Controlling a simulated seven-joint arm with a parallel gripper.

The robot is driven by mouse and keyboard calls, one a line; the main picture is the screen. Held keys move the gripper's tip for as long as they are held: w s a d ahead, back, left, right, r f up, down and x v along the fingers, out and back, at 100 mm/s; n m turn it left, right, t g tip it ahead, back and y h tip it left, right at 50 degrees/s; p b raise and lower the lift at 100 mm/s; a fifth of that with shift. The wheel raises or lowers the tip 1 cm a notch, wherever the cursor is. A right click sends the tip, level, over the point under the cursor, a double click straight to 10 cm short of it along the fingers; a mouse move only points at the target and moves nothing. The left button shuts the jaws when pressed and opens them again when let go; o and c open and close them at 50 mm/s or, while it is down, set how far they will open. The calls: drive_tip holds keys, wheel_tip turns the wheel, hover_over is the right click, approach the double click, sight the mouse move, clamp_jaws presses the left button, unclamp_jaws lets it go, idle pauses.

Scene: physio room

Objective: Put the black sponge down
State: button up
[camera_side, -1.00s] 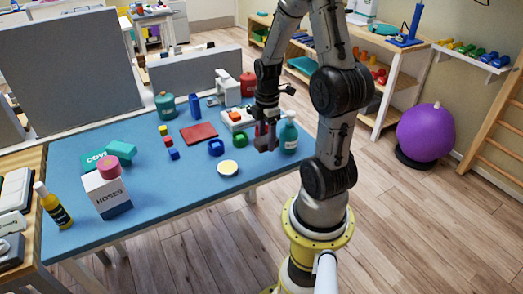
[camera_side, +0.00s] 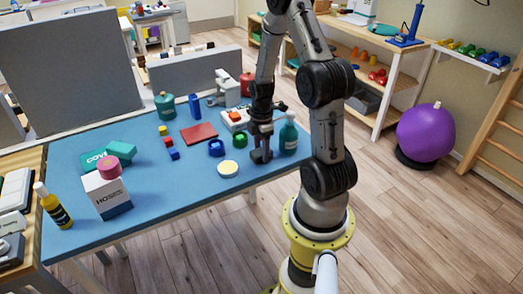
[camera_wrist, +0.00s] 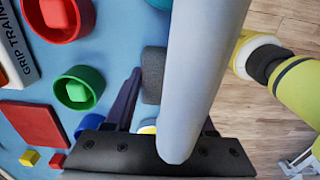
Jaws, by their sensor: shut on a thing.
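The black sponge (camera_wrist: 153,75) shows in the wrist view as a dark grey block beside a dark finger. My gripper (camera_side: 262,155) is shut on it, low over the right end of the blue table (camera_side: 190,190), pointing down. In the side view the sponge is hard to tell from the dark fingers. I cannot tell whether it touches the table top. In the wrist view, a large pale grey bar hides part of the area to the right of the sponge.
A teal pump bottle (camera_side: 288,138) stands close to the right of my gripper. A blue ring (camera_side: 216,148), a yellow-topped disc (camera_side: 228,168) and a green ring (camera_wrist: 79,88) are to the left. A red mat (camera_side: 199,133) lies farther left. The front middle of the table is clear.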

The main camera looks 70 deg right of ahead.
sight(261, 151)
drive_tip(key=shift+f, duration=0.15)
drive_tip(key=o, duration=1.3)
wheel_tip(261, 151, up, 12)
drive_tip(key=w+a+r+m+t+h, duration=0.1)
drive_tip(key=w+a+r+m+t, duration=0.2)
drive_tip(key=a+r, duration=0.85)
drive_tip(key=s+a+m+t, duration=0.1)
drive_tip(key=s+a+m, duration=0.1)
drive_tip(key=a, duration=0.2)
drive_tip(key=s+a+r+m, duration=0.1)
drive_tip(key=s+a+m, duration=0.1)
drive_tip(key=s+a, duration=0.1)
drive_tip(key=s+a+r+m+t+y, duration=0.1)
drive_tip(key=s+a+m, duration=0.1)
drive_tip(key=a, duration=0.4)
drive_tip(key=shift+s+r+t, duration=0.1)
drive_tip(key=shift+s+t, duration=0.1)
drive_tip(key=shift+t, duration=0.1)
